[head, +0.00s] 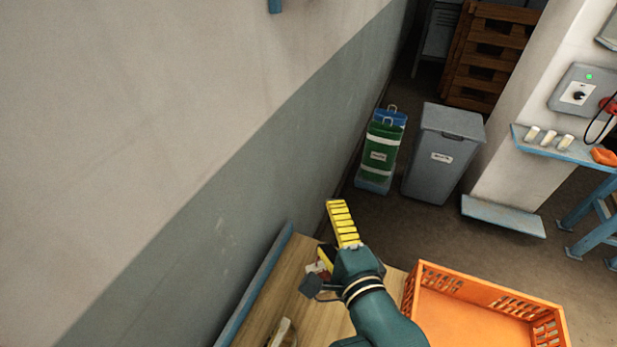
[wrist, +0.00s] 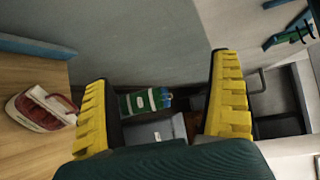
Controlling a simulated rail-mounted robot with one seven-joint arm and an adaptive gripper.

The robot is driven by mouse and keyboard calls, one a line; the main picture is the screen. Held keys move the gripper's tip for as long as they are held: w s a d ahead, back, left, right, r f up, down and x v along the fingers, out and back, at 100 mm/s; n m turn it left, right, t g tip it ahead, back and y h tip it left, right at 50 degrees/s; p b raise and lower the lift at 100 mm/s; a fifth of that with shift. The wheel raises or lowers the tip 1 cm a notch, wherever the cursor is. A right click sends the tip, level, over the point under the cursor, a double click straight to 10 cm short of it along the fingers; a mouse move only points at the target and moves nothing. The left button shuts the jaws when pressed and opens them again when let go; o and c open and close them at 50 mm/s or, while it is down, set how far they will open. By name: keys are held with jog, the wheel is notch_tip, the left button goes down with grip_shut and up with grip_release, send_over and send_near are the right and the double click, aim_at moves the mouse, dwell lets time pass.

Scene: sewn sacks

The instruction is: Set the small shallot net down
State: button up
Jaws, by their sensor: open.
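My gripper (head: 339,226) is open, with its yellow fingers reaching past the far end of the wooden table (head: 257,317). In the wrist view the fingers (wrist: 164,75) stand wide apart with nothing between their pads; only the background shows through. A small red-and-white item (wrist: 42,108) lies on the table left of the fingers in the wrist view, apart from them. It shows partly beside my gripper in the head view (head: 317,268). I cannot tell whether it is the shallot net; no net is clearly recognisable.
An orange crate (head: 480,303) stands right of the table. A pale item (head: 283,333) lies at the table's near part, cut off by the frame. A grey bin (head: 442,152) and green container (head: 381,152) stand on the floor beyond. A wall runs along the left.

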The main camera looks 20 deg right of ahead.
jog(key=s+a+r+n+t, duration=0.2)
jog(key=s+r+n, duration=0.1)
jog(key=r+n, duration=0.3)
jog(key=s+a+r+n+t, duration=0.2)
jog(key=s+a+r+n, duration=0.1)
jog(key=r+n, duration=0.4)
jog(key=s+a+r+n+t, duration=0.2)
jog(key=r+n, duration=0.4)
jog(key=r, duration=0.5)
jog(key=shift+s+a+n, duration=0.15)
jog(key=shift+s+n, duration=0.25)
